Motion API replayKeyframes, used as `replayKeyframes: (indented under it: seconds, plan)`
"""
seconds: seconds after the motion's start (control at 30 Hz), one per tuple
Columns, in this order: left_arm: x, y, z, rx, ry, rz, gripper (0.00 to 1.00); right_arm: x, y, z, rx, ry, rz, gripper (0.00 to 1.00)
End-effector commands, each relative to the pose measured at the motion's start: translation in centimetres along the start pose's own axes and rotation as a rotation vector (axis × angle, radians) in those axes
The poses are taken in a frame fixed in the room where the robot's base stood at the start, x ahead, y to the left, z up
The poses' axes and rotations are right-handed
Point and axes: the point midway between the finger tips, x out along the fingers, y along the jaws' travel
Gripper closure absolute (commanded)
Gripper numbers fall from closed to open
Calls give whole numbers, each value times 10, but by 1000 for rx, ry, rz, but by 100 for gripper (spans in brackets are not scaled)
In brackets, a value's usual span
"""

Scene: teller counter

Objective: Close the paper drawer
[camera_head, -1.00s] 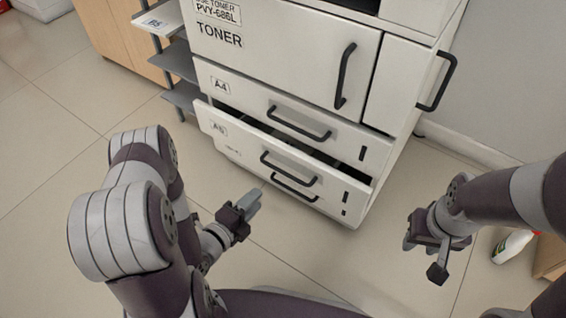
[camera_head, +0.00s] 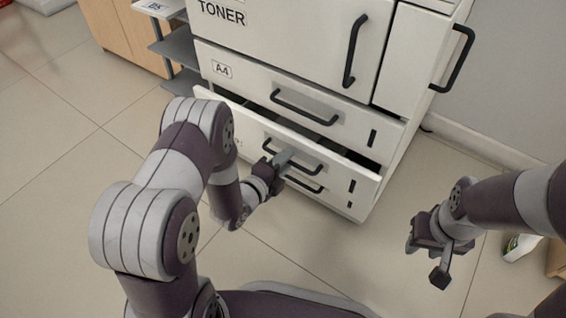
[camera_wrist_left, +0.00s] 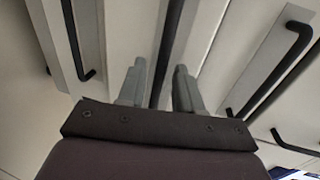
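The white paper drawer (camera_head: 225,120) below the A4 drawer is pulled out a little. A dark gap shows along its top edge. Its black bar handle (camera_head: 308,160) is on the front. My left gripper (camera_head: 283,160) is at the drawer front, over the left part of this handle. I cannot tell whether it touches. In the left wrist view its two grey fingers (camera_wrist_left: 160,75) are apart, with a dark strip visible between them. My right gripper (camera_head: 428,258) hangs over the floor to the right, its fingers apart and empty.
The A4 drawer (camera_head: 245,78) above is shut, under the toner door (camera_head: 285,40). A lower handle (camera_head: 305,182) sits just below the open drawer. Grey shelves (camera_head: 180,45) stand at left. A bottle (camera_head: 520,245) lies at right. Floor in front is clear.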

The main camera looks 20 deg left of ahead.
Motion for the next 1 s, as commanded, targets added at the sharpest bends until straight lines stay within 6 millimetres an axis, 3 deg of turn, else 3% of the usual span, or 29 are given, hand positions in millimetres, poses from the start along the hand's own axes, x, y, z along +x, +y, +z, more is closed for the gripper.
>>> replayKeyframes:
  seconds: [0.03, 0.1, 0.3, 0.6, 0.9, 0.93, 1.0]
  plan:
    - [0, 0, 0, 0, 0, 0, 83, 0, 0, 0, 0, 0, 0, 62]
    - [0, 0, 0, 0, 0, 0, 100, 0, 0, 0, 0, 0, 0, 62]
    - [2, 0, 0, 1, 1, 0, 100, 1, 0, 0, 0, 0, 0, 62]
    - [43, -8, 0, 2, 0, 0, 100, 6, 0, 1, 0, 0, 0, 62]
    - [46, -10, 0, 2, -1, -3, 100, 6, 0, 1, 0, 0, 0, 62]
    - [46, -10, 0, 2, -1, -4, 78, 6, 0, 1, 0, 0, 0, 62]
    - [46, -10, 0, 2, 0, -3, 63, 6, 0, 1, 0, 0, 0, 62]
